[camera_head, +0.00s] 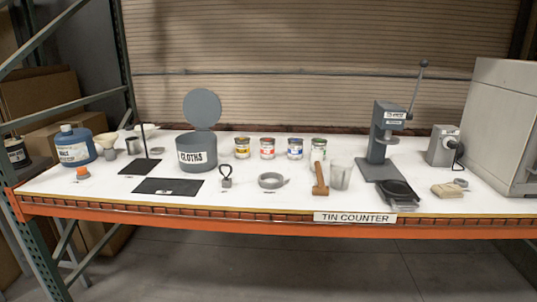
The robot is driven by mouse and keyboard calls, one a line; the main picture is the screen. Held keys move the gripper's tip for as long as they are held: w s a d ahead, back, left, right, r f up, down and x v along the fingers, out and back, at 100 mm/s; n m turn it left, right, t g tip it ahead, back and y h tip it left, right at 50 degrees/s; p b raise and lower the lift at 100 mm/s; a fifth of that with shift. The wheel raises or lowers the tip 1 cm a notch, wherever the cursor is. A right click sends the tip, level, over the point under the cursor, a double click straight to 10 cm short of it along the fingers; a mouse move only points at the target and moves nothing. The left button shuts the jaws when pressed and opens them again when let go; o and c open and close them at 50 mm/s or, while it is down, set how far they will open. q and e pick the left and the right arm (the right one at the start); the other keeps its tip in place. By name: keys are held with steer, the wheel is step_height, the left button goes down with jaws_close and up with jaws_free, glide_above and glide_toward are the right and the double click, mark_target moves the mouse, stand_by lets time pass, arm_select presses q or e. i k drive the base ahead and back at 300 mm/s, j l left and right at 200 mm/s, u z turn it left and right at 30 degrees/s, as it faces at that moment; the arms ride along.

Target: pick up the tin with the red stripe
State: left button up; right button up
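The tin with the red stripe (267,149) stands upright near the back middle of the white counter. It is in a row of similar small tins, between the yellow-striped tin (242,148) on its left and the blue-striped tin (295,149) on its right. A green-striped tin (318,149) stands at the right end of the row. Neither of my grippers shows in the head view.
The grey cloths bin (197,157) with its lid up stands left of the tins. In front lie a grey tape roll (271,181), a padlock-like item (225,177), a wooden mallet (319,180) and a clear cup (340,176). A lever press (385,140) stands to the right.

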mark_target(267, 151)
steer(key=i+l, duration=0.15)
steer(key=i, duration=0.25)
steer(key=i+l, duration=0.2)
steer(key=i, duration=0.2)
steer(key=i+l, duration=0.15)
steer(key=i, duration=0.3)
steer(key=i+l, duration=0.2)
steer(key=i, duration=0.2)
